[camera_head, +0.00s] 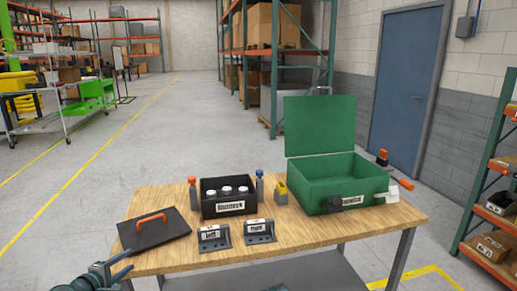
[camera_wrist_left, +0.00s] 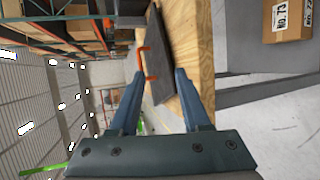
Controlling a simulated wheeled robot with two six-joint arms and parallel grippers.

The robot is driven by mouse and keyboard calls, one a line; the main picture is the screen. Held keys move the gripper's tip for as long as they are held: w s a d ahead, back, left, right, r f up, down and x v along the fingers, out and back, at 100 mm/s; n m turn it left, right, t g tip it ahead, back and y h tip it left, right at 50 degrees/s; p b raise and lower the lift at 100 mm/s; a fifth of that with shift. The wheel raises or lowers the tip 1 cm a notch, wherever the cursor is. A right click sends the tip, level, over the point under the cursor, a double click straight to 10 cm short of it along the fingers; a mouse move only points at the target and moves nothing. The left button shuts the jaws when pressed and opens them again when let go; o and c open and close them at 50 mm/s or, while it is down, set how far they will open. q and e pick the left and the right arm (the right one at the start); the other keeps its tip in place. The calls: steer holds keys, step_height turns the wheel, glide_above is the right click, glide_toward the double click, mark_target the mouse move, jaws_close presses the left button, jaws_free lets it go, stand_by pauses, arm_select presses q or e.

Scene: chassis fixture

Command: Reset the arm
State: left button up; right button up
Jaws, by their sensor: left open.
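My left gripper (camera_head: 113,268) is at the lower left of the head view, beside the table's left front edge. It is empty, and in the left wrist view its two blue fingers (camera_wrist_left: 158,100) are spread apart. Beyond them lies a dark flat lid (camera_wrist_left: 164,55) with an orange handle (camera_wrist_left: 143,62). In the head view this lid (camera_head: 153,232) lies flat on the left part of the wooden table (camera_head: 285,240), apart from the gripper. My right gripper does not show in either view.
A black labelled box (camera_head: 228,207) with white-topped items stands mid-table, with two small labelled brackets (camera_head: 214,238) in front. An open green case (camera_head: 335,185) stands at the right. An orange-tipped post (camera_head: 192,190) and a blue-tipped post (camera_head: 260,184) flank the black box.

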arm_select(q)
steer(key=s+d+f+m+g+h+p, duration=0.1)
steer(key=s+d+f+m+g+p, duration=0.3)
steer(key=d, duration=0.9)
steer(key=s+d+f+m+g+h, duration=0.15)
steer(key=d+m+g, duration=0.35)
steer(key=d+m, duration=0.5)
steer(key=s+d+m+g+y+p, duration=0.4)
steer(key=s+d+m+g+y, duration=0.1)
steer(key=s+d, duration=0.5)
steer(key=shift+s+d+f+m+y, duration=0.35)
steer(key=shift+s+f+m+y, duration=0.1)
steer(key=shift+s+m+y, duration=0.5)
